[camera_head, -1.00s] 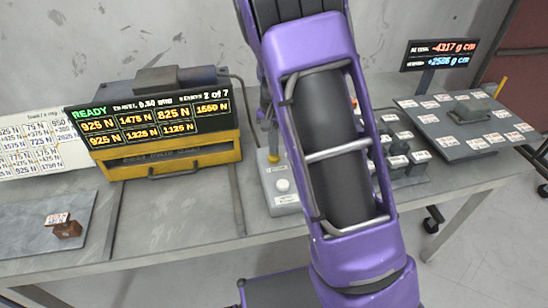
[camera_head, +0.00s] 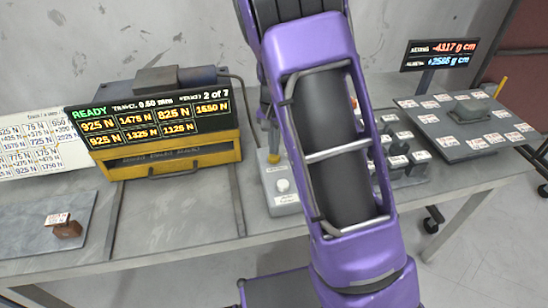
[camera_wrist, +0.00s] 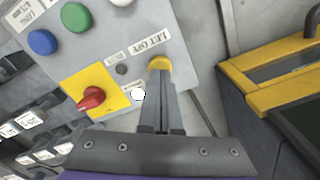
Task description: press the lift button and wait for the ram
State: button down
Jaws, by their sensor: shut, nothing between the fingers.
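A grey control box (camera_wrist: 185,40) fills the middle of the wrist view. It carries a green button (camera_wrist: 77,17), a blue button (camera_wrist: 43,42), a red switch (camera_wrist: 91,98) on a yellow plate and a yellow button (camera_wrist: 160,62). The labels are too blurred for me to tell which is the lift button. My gripper (camera_wrist: 159,78) is shut and empty, its fingertips at the yellow button and partly covering it. I cannot tell whether they touch it. In the head view the box (camera_head: 283,204) is partly hidden by my arm. I cannot make out the ram.
A yellow-fronted machine (camera_head: 170,160) with a display (camera_head: 150,118) reading READY stands left of the box. A block with several small labelled posts (camera_head: 400,160) and a labelled plate (camera_head: 462,135) lie to the right. A second display (camera_head: 440,54) stands behind. Bare bench (camera_head: 190,215) lies in front.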

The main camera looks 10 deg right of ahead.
jog(key=shift+f+b, duration=0.45)
jog(key=shift+f, duration=0.25)
jog(key=shift+r, duration=0.15)
notch_tip(320, 180, up, 8)
jog(key=p, duration=0.6)
dwell(0.4)
dwell(0.4)
